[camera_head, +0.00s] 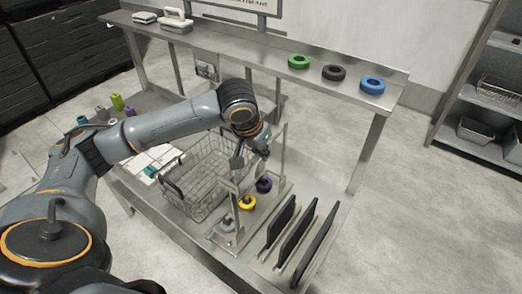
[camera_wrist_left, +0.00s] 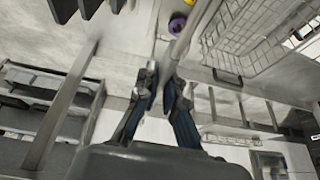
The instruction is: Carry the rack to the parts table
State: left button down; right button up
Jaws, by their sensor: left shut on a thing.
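The rack (camera_head: 235,196) is a light metal tray with tall uprights and a bar across the top. It carries a purple ring (camera_head: 264,185), a yellow ring (camera_head: 247,202) and a grey piece (camera_head: 227,224). My left gripper (camera_head: 250,158) is at the top bar, between the uprights, and is shut on it. In the left wrist view the bar (camera_wrist_left: 183,43) runs to the fingers of my left gripper (camera_wrist_left: 163,84). I cannot tell whether the rack rests on the metal table (camera_head: 190,232) or hangs just above it. My right gripper is not in view.
A wire basket (camera_head: 200,180) stands close left of the rack, and several black plates (camera_head: 297,230) stand close right. A raised shelf (camera_head: 237,47) behind holds green (camera_head: 299,62), black (camera_head: 333,72) and blue (camera_head: 372,85) rings. Open floor (camera_head: 430,220) lies at the right.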

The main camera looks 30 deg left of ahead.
pick_arm(q)
jog(key=shift+w+f, duration=0.1)
dwell(0.4)
jog(key=c, duration=1.4)
grip_release()
jog(key=shift+s+f, duration=0.25)
jog(key=v, duration=1.2)
jog(key=shift+r, duration=0.2)
